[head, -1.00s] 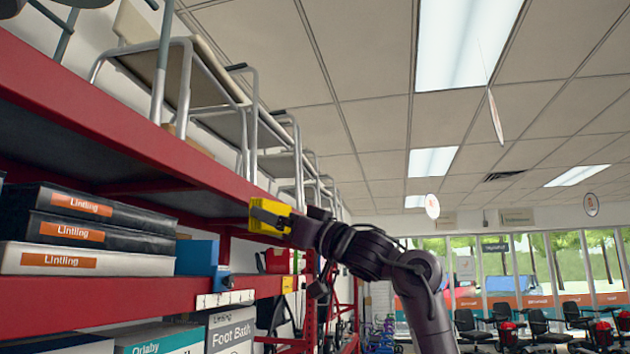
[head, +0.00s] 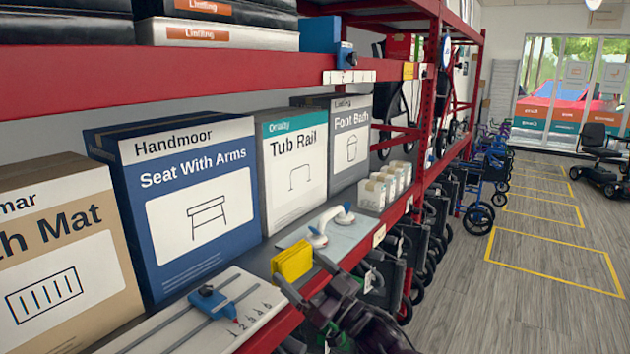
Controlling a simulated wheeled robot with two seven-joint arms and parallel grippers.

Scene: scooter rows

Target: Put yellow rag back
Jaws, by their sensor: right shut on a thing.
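The yellow rag (head: 292,262) is a small folded yellow block at the lower middle of the head view. My right gripper (head: 304,274) is shut on it, with dark fingers on either side. The rag is at the front edge of the lower red shelf (head: 276,330), in front of the boxes. I cannot tell whether it touches the shelf. My left gripper is not in view.
A white board with a blue slider (head: 212,302) lies left of the rag. A white grab handle on a pale panel (head: 348,236) lies just behind it. Seat With Arms (head: 190,205) and Tub Rail (head: 292,172) boxes stand behind. Walkers and wheelchairs stand at right.

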